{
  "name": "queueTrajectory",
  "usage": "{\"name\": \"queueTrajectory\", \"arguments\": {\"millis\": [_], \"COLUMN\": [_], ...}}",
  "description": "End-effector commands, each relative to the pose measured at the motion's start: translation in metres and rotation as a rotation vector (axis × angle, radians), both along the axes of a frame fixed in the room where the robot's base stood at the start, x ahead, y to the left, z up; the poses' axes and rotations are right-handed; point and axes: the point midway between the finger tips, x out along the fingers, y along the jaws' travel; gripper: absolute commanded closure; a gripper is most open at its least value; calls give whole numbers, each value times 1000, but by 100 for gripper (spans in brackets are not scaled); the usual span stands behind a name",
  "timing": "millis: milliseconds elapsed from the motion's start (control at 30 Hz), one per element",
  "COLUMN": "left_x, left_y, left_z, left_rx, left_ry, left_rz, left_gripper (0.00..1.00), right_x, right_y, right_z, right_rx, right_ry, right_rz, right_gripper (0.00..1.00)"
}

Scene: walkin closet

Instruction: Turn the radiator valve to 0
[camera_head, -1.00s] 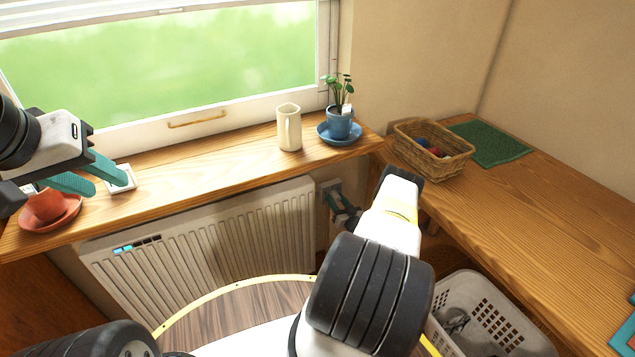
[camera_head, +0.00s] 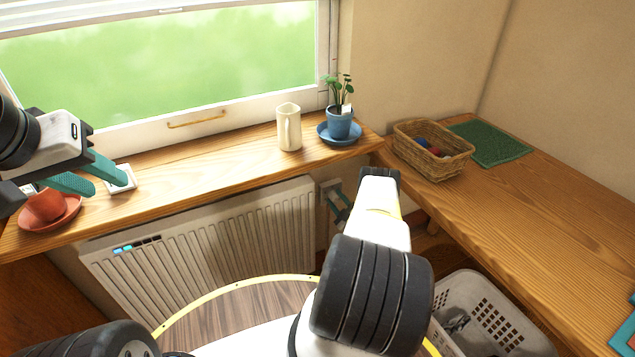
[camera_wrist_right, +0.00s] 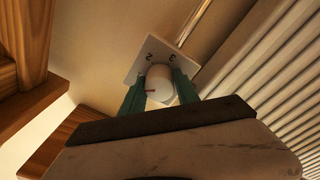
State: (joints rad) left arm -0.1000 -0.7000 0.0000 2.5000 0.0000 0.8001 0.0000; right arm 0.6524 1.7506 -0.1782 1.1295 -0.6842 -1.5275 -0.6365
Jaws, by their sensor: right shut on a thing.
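The radiator valve is a white round knob (camera_wrist_right: 160,84) with a red mark on its left side in the right wrist view. Behind it is a pale plate (camera_wrist_right: 158,58) with digits, of which a 2 and a 3 show. My right gripper (camera_wrist_right: 160,90) has its green fingers on both sides of the knob, shut on it. In the head view my right gripper (camera_head: 337,205) is by the radiator's right end, partly hidden by my arm. The white radiator (camera_head: 215,245) stands under the window sill. My left gripper (camera_head: 100,177) is open and empty above the sill.
The wooden sill (camera_head: 225,165) holds a cream jug (camera_head: 289,128), a blue potted plant (camera_head: 339,125) and a terracotta cup (camera_head: 46,205) on a saucer near my left gripper. A wooden counter (camera_head: 540,210) with a wicker basket (camera_head: 432,160) is right, above a white laundry basket (camera_head: 500,320).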

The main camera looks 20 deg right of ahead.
Motion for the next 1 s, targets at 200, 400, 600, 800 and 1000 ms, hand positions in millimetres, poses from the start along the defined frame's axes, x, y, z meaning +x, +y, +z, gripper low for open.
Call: {"name": "queueTrajectory", "arguments": {"millis": [200, 400, 600, 800, 1000], "left_x": [0, 0, 0, 0, 0], "left_y": [0, 0, 0, 0, 0], "left_z": [0, 0, 0, 0, 0], "left_rx": [0, 0, 0, 0, 0], "left_ry": [0, 0, 0, 0, 0], "left_rz": [0, 0, 0, 0, 0], "left_gripper": [64, 64, 64, 64, 64], "right_x": [-1, -1, -1, -1, -1], "right_y": [0, 0, 0, -1, 0], "right_z": [-1, -2, -1, -2, -2], "right_rx": [-205, -395, -580, -741, -861], "right_ry": [-14, -28, -43, -55, -65], "right_rz": [0, 1, 2, 1, 1], "right_gripper": [100, 100, 100, 100, 100]}}
